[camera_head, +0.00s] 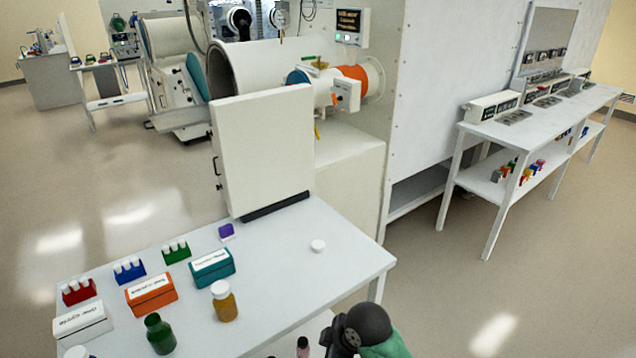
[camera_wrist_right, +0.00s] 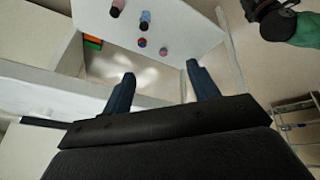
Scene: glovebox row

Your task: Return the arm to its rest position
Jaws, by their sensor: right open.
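My right gripper (camera_wrist_right: 160,82) shows in the right wrist view, its two dark blue fingers spread apart with nothing between them. Past the fingers is a white surface (camera_wrist_right: 190,30) with several small pink, blue and red vials (camera_wrist_right: 145,20) on it, apart from the fingers. In the head view the right gripper itself is not seen. A dark, rounded arm link with a green part (camera_head: 366,328), which seems to be mine, is at the bottom edge by the table's front right. My left gripper is in neither view.
The white table (camera_head: 290,250) holds several coloured boxes, an amber bottle (camera_head: 224,301), a green bottle (camera_head: 160,335) and a white cap (camera_head: 318,246). A white upright panel (camera_head: 264,150) stands at its back. A glovebox port and a long bench (camera_head: 520,110) lie beyond; floor at right is clear.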

